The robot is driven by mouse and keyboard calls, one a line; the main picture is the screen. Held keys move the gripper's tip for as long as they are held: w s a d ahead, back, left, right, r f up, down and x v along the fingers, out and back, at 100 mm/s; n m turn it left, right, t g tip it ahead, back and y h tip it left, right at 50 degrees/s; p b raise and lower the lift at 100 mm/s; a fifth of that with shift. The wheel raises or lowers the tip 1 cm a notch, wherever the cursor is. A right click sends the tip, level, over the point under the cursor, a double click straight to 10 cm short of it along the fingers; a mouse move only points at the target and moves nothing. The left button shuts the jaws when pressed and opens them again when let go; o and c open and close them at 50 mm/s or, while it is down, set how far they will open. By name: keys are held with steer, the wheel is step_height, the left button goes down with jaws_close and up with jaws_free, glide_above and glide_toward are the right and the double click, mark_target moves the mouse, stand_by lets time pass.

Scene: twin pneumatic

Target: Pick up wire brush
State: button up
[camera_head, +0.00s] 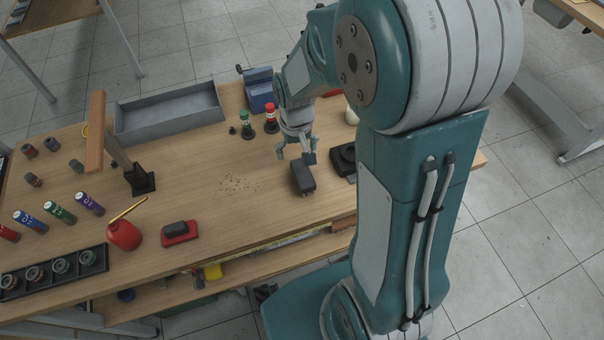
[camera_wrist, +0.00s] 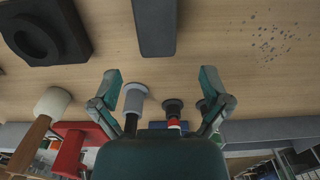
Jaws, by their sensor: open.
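A dark grey oblong block (camera_head: 303,178) lies on the wooden workbench close to my gripper in the head view. It may be the wire brush; no bristles can be made out. The wrist view shows this block (camera_wrist: 155,25) at the top centre, cut off by the frame edge. My gripper (camera_head: 295,153) hangs just behind the block, fingers pointing down. In the wrist view my gripper (camera_wrist: 160,78) is open, its two fingers spread with bare wood between their tips. The block lies beyond the fingertips, and the gripper holds nothing.
A black fixture (camera_head: 343,160) stands right of the block. Red-topped (camera_head: 271,118) and green-topped (camera_head: 247,125) bottles and a blue vise (camera_head: 261,90) stand behind my gripper. A grey tray (camera_head: 169,112) lies at the back left.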

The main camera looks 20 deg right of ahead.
mark_target(298, 162)
step_height(298, 162, down, 7)
steer(key=shift+s+r, duration=0.15)
jaws_close()
stand_by(0.4)
steer(key=shift+r, duration=0.1)
steer(key=shift+r, duration=0.6)
steer(key=s+r, duration=0.1)
steer(key=r, duration=0.1)
steer(key=s+r, duration=0.2)
steer(key=r, duration=0.1)
steer(key=s+r, duration=0.2)
steer(key=r, duration=0.1)
steer(key=shift+s+r, duration=0.1)
steer(key=shift+s, duration=0.1)
steer(key=s+r, duration=0.3)
steer(key=s, duration=0.5)
steer(key=shift+s+r, duration=0.25)
steer(key=shift+s, duration=0.1)
